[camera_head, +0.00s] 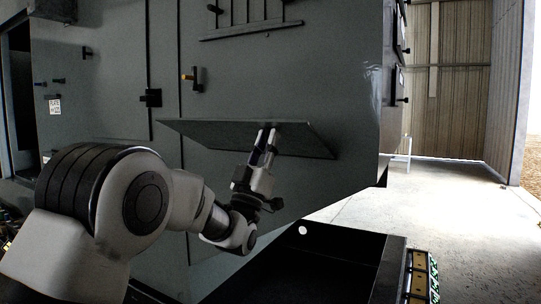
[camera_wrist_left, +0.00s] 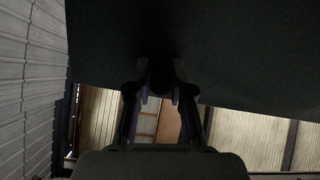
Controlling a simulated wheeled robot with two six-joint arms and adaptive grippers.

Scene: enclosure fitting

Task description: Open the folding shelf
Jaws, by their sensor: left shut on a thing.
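The folding shelf (camera_head: 215,131) is a flat dark grey panel on the front of the large grey enclosure (camera_head: 110,110). It stands out from the enclosure face at a tilt. My left gripper (camera_head: 266,137) is shut on the shelf near the middle of its edge. In the left wrist view, the shelf's dark surface (camera_wrist_left: 230,55) fills the upper part, and the left gripper's fingers (camera_wrist_left: 160,92) meet its edge. The exact finger contact is dark and hard to see. My right gripper is not in view.
Black latches (camera_head: 150,98) and a handle with a yellow tip (camera_head: 194,78) stick out of the enclosure above and left of the shelf. A dark open tray (camera_head: 330,243) lies below, with a strip of green parts (camera_head: 421,275) at its right. The concrete floor (camera_head: 455,210) at right is clear.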

